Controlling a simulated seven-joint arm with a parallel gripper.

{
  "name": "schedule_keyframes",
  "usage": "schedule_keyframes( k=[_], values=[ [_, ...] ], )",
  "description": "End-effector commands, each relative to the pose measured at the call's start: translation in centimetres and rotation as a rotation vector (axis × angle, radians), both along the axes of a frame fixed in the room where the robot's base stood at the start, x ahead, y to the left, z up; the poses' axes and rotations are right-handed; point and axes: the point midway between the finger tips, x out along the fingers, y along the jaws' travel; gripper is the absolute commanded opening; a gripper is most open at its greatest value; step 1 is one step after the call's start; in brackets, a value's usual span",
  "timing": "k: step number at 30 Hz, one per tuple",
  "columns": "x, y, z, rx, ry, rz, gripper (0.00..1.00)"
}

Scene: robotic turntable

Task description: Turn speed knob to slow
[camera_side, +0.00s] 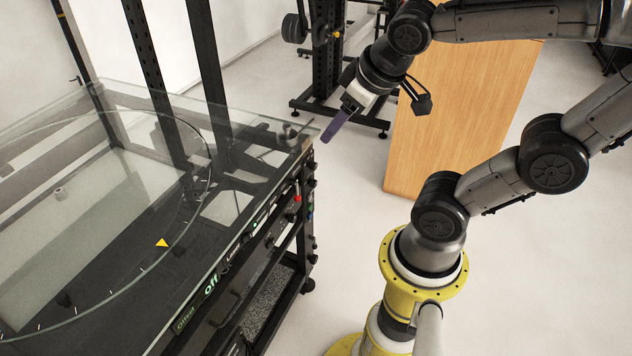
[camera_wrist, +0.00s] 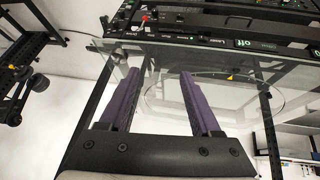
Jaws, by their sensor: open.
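The turntable's front panel (camera_side: 232,298) runs along the front of the glass-topped table in the side view. It carries a red-tipped switch (camera_side: 297,197), a lit green "off" label (camera_side: 211,284) and several small dark knobs. I cannot tell which one is the speed knob. In the wrist view the panel is at the top, with the red-tipped switch (camera_wrist: 144,18) and the green label (camera_wrist: 244,43). My gripper (camera_side: 328,135) has purple fingers and points down beside the table's far right corner, apart from the panel. In the wrist view my gripper (camera_wrist: 160,73) is open and empty.
The glass top (camera_side: 255,130) has its corner close to my fingers. A circular disc outline with a yellow triangle (camera_side: 162,243) lies on the table. Dark uprights (camera_side: 208,50) stand behind it. A wooden panel (camera_side: 460,110) stands behind my arm.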

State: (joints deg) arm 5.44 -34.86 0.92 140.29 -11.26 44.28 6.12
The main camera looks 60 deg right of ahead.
Motion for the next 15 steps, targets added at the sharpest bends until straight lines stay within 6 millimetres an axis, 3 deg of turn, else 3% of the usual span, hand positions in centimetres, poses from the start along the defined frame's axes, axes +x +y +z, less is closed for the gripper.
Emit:
schedule_keyframes(
  k=[3,8,11,15],
  values=[
    [4.2,-5.5,-0.2,-0.126,-0.003,-0.097,0.65],
    [9.2,-12.3,-1.3,-0.253,-0.017,-0.143,0.65],
    [11.8,-16.1,-3.1,-0.294,-0.017,-0.134,0.65],
    [14.4,-20.8,-7.3,-0.294,-0.001,-0.087,0.65]
  ],
)
